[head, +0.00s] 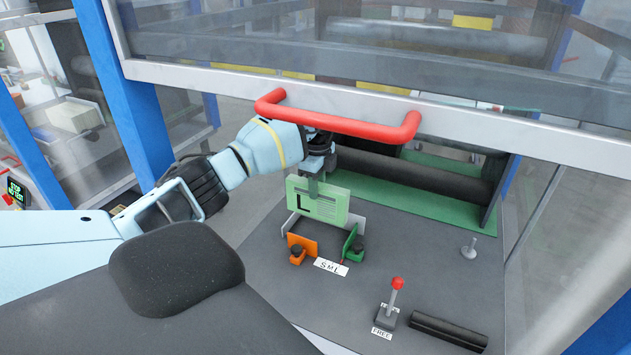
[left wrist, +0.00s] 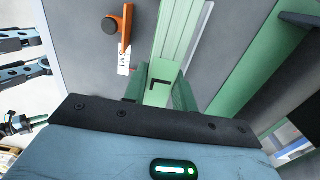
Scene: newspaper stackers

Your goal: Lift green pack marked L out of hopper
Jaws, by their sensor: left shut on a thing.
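The green pack marked L (head: 330,208) stands upright, its lettered face toward the head camera. My left gripper (head: 315,182) comes down from above and is shut on the pack's top edge. The hopper (head: 358,222) has low grey side walls, with an orange plate (head: 303,241) and a green plate (head: 350,240) in front. The pack's lower edge is near the top of these walls; I cannot tell whether it is clear of them. In the left wrist view the pack (left wrist: 176,45) runs away from the jaws, its L showing close by. My right gripper is not in view.
A red handle bar (head: 340,118) on the raised glass guard crosses just above my left wrist. Dark rollers (head: 420,172) lie behind the hopper.

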